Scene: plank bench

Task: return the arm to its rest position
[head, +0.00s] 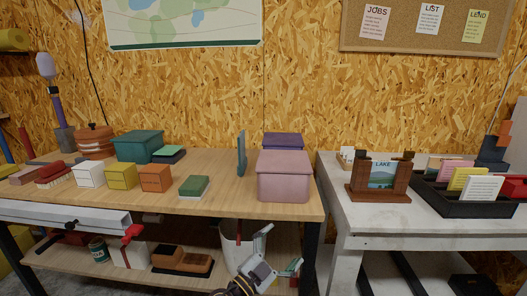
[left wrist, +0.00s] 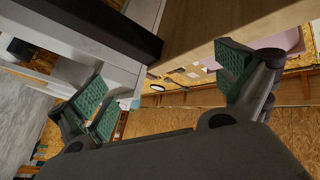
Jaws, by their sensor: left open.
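My left gripper (head: 278,252) shows at the bottom middle of the head view, in front of the wooden bench (head: 225,190) and below its top. Its two fingers stand apart with nothing between them. In the left wrist view the open gripper (left wrist: 165,88) shows green ridged pads, and the underside of a tabletop is above it. My right gripper is in neither view.
The bench holds a pink box (head: 284,177), a green box (head: 139,146), an orange block (head: 155,178) and a green-topped block (head: 194,187). A lower shelf holds a white bin (head: 231,238). A white table (head: 400,226) stands at right.

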